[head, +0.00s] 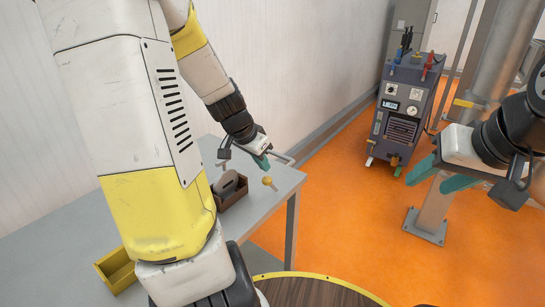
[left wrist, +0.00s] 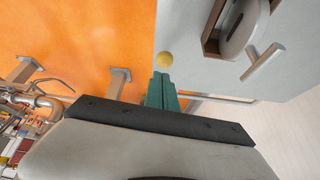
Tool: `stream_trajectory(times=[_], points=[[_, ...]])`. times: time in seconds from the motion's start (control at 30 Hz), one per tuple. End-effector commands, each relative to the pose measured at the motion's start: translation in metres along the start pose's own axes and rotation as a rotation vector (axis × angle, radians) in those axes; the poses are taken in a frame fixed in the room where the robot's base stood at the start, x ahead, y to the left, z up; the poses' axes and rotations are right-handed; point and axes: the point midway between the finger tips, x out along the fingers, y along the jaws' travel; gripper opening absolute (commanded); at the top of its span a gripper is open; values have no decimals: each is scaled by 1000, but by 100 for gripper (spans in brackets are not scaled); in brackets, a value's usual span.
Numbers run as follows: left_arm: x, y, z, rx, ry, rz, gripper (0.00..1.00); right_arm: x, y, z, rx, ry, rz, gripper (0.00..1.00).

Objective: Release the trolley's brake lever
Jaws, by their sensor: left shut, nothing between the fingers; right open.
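A short lever with a yellow ball knob (head: 267,181) stands at the right edge of a grey table (head: 265,215), which may be the trolley. The knob also shows in the left wrist view (left wrist: 165,59), just beyond my fingertips. My left gripper (head: 263,162), with teal fingers, is shut and empty, above and behind the knob in the head view. It also shows in the left wrist view (left wrist: 161,78); a small gap seems to separate it from the knob, but contact is hard to judge. My right gripper (head: 424,177) is open and empty over the orange floor, away from the table.
A brown box (head: 237,194) holding a grey rounded part sits left of the knob. A metal T-shaped handle (left wrist: 263,62) stands beside it. A yellow bin (head: 117,271) is at the table's front. A blue-grey wheeled machine (head: 405,110) stands at the back; orange floor lies between.

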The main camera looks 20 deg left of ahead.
Motion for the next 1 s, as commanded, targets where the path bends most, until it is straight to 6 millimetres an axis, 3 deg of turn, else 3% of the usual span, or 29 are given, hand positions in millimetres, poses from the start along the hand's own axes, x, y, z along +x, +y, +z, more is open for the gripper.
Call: stream_trajectory(times=[0.23,0.67,0.77,1.0], points=[[-14,1,16,0,0,0,0,0,0,0,0,0,0,48],[-20,7,13,0,0,-2,0,0,0,0,0,0,0,48],[-37,25,6,-13,-2,-11,0,0,0,0,0,0,0,48],[-115,95,-1,-140,27,-46,0,0,0,0,0,0,0,48]])
